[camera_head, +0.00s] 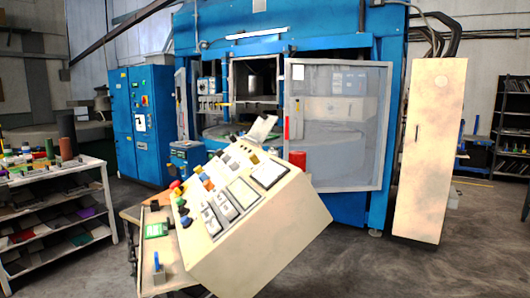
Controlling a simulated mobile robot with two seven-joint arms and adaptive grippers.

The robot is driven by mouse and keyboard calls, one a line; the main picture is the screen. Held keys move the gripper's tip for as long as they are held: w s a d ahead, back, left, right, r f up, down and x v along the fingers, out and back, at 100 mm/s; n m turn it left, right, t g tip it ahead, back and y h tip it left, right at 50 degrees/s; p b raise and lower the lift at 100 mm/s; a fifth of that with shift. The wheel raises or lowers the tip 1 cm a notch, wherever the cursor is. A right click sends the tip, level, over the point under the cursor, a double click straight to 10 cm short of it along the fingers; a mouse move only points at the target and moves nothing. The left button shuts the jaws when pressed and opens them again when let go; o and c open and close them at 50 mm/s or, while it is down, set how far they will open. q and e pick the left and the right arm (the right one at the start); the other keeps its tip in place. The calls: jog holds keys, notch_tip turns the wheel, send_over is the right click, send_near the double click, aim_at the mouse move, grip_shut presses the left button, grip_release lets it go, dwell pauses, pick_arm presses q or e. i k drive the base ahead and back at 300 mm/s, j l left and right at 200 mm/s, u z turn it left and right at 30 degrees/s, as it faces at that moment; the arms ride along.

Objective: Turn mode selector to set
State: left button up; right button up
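A beige control console (262,235) stands in the middle of the head view, its sloped top set with buttons, knobs and pale label plates. Neither of my grippers is in view, and nothing touches the console's controls.
A small bench (150,262) with a blue item adjoins the console's left. A blue press (330,50) with a mesh door (338,125) stands behind. A loaded shelf rack (100,190) is at left, a tall beige cabinet (430,150) at right. Floor (400,270) at front right is clear.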

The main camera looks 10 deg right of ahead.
aim_at(220, 152)
jog(key=i+j+z, duration=0.2)
jog(key=z, duration=0.25)
jog(key=i+j+z, duration=0.15)
jog(key=j+z, duration=0.3)
jog(key=i+j+z, duration=0.15)
jog(key=j, duration=0.3)
jog(key=j+z, duration=0.15)
jog(key=j, duration=0.35)
jog(key=i, duration=0.05)
